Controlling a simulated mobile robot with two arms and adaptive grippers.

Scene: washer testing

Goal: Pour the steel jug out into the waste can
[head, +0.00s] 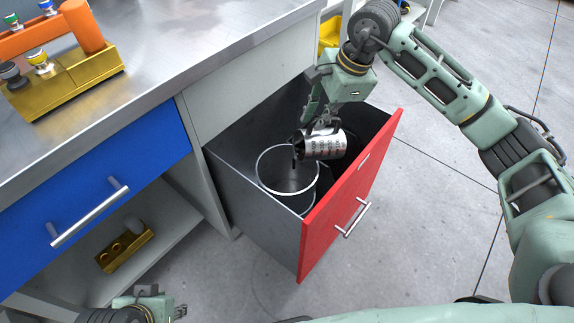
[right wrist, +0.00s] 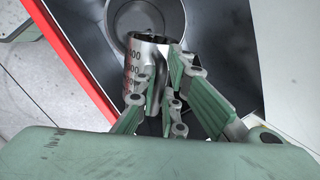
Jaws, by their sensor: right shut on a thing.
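The steel jug (head: 322,145) has dark markings on its side. It lies tipped almost on its side in the head view, its mouth to the left over the waste can (head: 290,193). My right gripper (head: 325,122) is shut on the jug, which it holds above the can. The jug's marked side (right wrist: 133,70) also shows between me and the can (right wrist: 108,18) in the right wrist view. A narrow dark shape hangs at the jug's mouth; I cannot tell if it is liquid. The can's visible inside looks grey. My left gripper (head: 179,311) is partly visible at the bottom left.
The can stands in an open pull-out drawer with a red front (head: 345,210) and dark walls (head: 245,190). A steel worktop (head: 160,60) with a gold and orange fixture (head: 75,82) is at left. Below are a blue drawer (head: 95,190) and a shelf with a gold block (head: 122,248).

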